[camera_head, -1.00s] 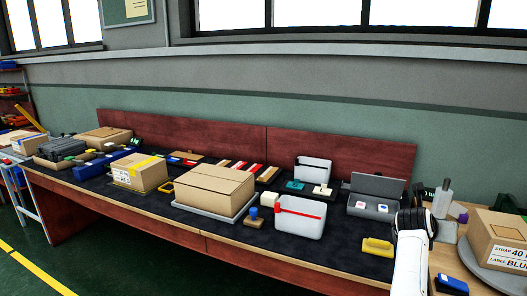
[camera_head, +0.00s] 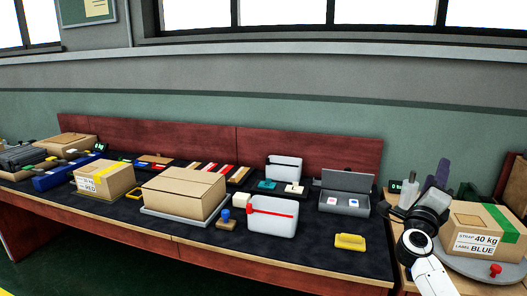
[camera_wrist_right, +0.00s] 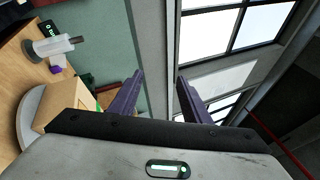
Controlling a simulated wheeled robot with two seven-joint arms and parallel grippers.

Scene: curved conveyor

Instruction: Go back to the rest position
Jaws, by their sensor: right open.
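My right arm comes in at the lower right of the head view. Its gripper (camera_head: 438,174) points up beside the cardboard box with a green strap. In the right wrist view the two dark fingers (camera_wrist_right: 158,88) stand apart with nothing between them, so the gripper is open and empty. Behind them are wall and windows. My left gripper is in neither view.
A strapped box (camera_head: 474,238) sits on a grey round turntable (camera_head: 460,266) close to my right arm. A dark-topped bench (camera_head: 300,262) holds boxes (camera_head: 185,192), a white bin (camera_head: 272,221), a grey case (camera_head: 345,200) and a yellow item (camera_head: 350,241).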

